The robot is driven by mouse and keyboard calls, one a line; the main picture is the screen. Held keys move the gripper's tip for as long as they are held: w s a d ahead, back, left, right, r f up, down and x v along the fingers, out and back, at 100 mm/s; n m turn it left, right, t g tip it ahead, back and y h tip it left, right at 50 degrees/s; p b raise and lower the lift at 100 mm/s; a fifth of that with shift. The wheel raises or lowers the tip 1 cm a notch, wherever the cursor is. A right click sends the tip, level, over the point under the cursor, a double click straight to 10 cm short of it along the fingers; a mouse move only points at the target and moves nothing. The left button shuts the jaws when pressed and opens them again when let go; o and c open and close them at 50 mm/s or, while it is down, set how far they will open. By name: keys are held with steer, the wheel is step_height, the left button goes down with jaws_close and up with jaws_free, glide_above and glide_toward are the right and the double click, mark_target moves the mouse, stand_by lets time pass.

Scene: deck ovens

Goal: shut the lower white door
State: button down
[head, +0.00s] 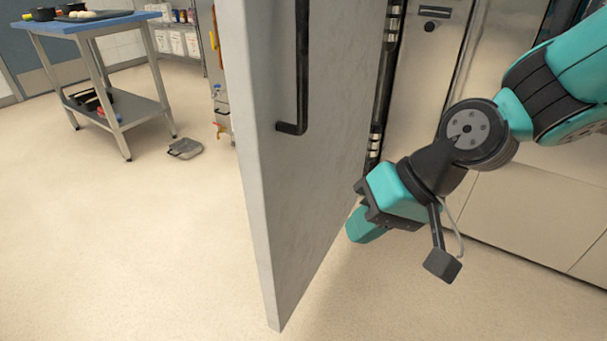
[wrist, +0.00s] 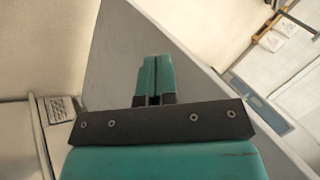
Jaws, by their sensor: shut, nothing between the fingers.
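A tall white-grey door (head: 310,200) stands wide open in the head view, its free edge turned toward me. A dark bar handle (head: 303,75) is on its right face, and its far side meets the oven front. It runs past the top of the picture. In the wrist view the door (wrist: 120,60) is a broad grey surface behind the fingers. My gripper (head: 360,228) is low on the right of the door, close to its handle-side face; I cannot tell if it touches. In the wrist view the teal fingers (wrist: 152,78) are together and empty.
A blue-topped table (head: 75,25) with a lower shelf stands at the back left. A grey dustpan-like object (head: 185,149) lies on the floor near it. Shelving (head: 178,40) is behind. Steel panels (head: 535,205) stand behind my arm.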

steer(key=w+m+t+y+p, duration=0.1)
steer(key=w+m+t+p, duration=0.2)
steer(key=w+m+p, duration=0.45)
steer(key=m+b, duration=0.1)
steer(key=b, duration=0.2)
glide_toward(282, 205)
steer(key=shift+t, duration=0.4)
steer(key=x, duration=0.4)
steer(key=s+f+x, duration=0.1)
steer(key=x, duration=0.1)
steer(key=shift+w+d+f, duration=0.1)
steer(key=shift+d, duration=0.05)
steer(key=shift+w+a, duration=0.25)
steer(key=shift+a, duration=0.1)
steer(key=shift+a+p, duration=0.1)
steer(key=shift+p, duration=0.2)
